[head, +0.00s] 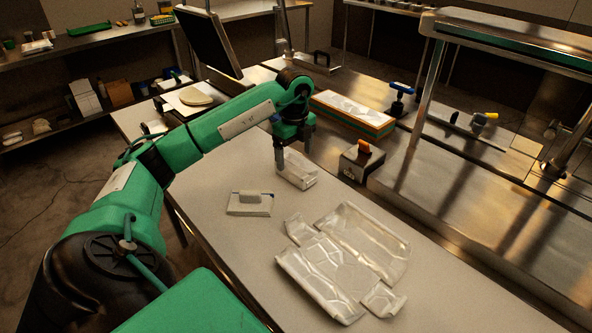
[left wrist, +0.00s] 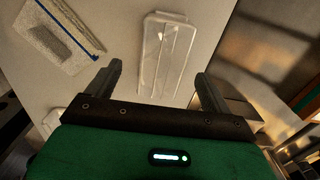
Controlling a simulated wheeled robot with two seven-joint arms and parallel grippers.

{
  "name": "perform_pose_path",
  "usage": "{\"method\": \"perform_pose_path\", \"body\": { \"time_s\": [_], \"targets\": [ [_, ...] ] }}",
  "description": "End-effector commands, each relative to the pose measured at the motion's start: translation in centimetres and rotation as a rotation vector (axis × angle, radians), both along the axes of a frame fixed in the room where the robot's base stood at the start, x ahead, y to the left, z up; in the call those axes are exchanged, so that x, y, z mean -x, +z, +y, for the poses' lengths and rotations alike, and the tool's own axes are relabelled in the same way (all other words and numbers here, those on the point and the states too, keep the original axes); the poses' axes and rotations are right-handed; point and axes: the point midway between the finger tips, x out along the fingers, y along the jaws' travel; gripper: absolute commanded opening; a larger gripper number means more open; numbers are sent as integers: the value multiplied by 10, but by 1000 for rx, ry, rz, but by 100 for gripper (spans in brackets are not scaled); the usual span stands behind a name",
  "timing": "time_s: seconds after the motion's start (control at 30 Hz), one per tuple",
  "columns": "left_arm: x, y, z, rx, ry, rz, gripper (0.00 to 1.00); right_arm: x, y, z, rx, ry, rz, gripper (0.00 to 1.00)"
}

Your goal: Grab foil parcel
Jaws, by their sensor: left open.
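A small silvery foil parcel (head: 299,173) lies on the pale worktop (head: 225,240), near the edge of the steel counter. My left gripper (head: 293,157) is open just above the parcel, fingers pointing down, one finger in front of part of it. In the left wrist view the parcel (left wrist: 165,60) lies lengthwise ahead of and between the two spread fingers of the left gripper (left wrist: 160,78). Nothing is held, and I cannot tell whether a finger touches the parcel. My right gripper is out of view.
A white block-like item (head: 250,204) lies left of the parcel. A dark box with an orange knob (head: 365,147) stands right of the gripper. An orange-and-green tray (head: 350,122) lies behind.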

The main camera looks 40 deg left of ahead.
Motion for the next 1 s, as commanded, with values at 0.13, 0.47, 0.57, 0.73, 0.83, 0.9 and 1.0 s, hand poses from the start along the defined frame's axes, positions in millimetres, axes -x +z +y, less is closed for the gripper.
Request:
{"method": "perform_pose_path", "body": {
  "time_s": [0.13,0.47,0.57,0.73,0.83,0.9,1.0],
  "targets": [
    [-1,-14,-1,1,0,4,85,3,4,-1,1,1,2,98],
    [-3,-52,-1,1,-1,1,85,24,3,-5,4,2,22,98],
    [-3,-53,-1,1,-1,0,85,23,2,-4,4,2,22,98],
    [-3,-53,-1,1,-1,0,73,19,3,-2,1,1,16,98],
    [-3,-53,-1,0,-1,0,53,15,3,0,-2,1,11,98],
    [-3,-53,-1,0,-1,0,39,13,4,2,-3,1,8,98],
    [-3,-52,-1,0,-1,-1,31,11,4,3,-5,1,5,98]
  ]
}}
